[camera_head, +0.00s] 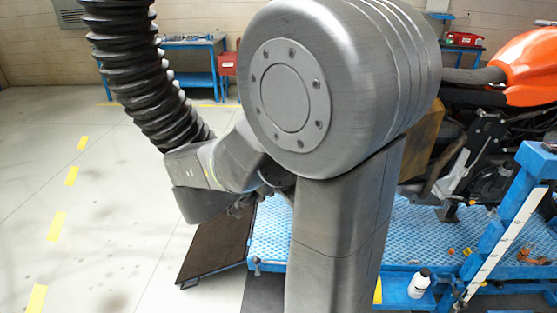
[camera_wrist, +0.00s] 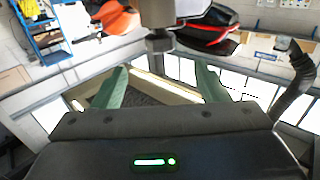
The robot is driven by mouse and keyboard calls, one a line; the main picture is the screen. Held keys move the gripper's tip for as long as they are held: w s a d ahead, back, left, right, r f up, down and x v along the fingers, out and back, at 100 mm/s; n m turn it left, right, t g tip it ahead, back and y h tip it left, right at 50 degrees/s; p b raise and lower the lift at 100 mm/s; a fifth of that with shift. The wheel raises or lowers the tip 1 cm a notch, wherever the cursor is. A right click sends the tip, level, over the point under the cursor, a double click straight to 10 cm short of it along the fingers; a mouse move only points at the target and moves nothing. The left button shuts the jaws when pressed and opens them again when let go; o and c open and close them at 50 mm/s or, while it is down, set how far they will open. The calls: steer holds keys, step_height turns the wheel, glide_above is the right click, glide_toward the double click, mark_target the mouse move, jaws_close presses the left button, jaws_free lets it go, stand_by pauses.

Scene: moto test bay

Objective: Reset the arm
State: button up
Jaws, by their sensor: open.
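My gripper (camera_wrist: 160,88) shows in the wrist view as two green fingers spread wide apart. The gap between them is empty and nothing is held. In the camera_head view my arm is folded, with its big round joint filling the middle of the picture. The gripper's fingers cannot be made out there, hidden behind my own links.
A dark ramp (camera_head: 215,245) reaches the floor. A blue workbench (camera_head: 195,82) stands at the back. The left floor is clear.

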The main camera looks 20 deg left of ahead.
steer(key=shift+s+a, duration=0.3)
steer(key=shift+s, duration=0.35)
steer(key=p+x, duration=0.1)
steer(key=x, duration=1.3)
steer(key=shift+s+a, duration=0.1)
steer(key=shift+s, duration=0.1)
